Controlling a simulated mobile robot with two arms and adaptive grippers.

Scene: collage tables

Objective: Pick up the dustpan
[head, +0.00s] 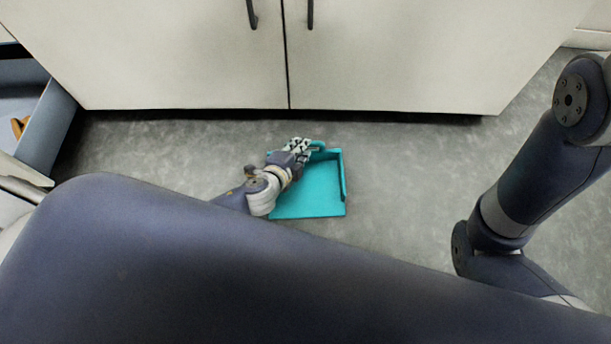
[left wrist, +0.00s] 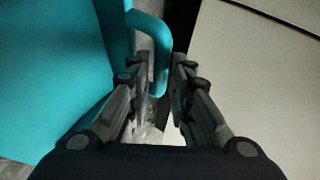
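The teal dustpan (head: 312,192) lies on the grey floor in front of the white cabinet. In the left wrist view its flat pan (left wrist: 50,70) fills the left side, and its looped handle (left wrist: 161,50) reaches in between my fingertips. My left gripper (head: 307,147) is over the dustpan's back edge, at the handle. In the left wrist view the fingers of the left gripper (left wrist: 161,75) are apart, one on each side of the handle, with a gap still showing. My right gripper is not in view.
The white cabinet doors (head: 390,55) stand close behind the dustpan. An open drawer (head: 45,125) with an orange-brown item (head: 19,127) is at the left. My own arm links cover the front and right. The floor (head: 410,165) right of the dustpan is clear.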

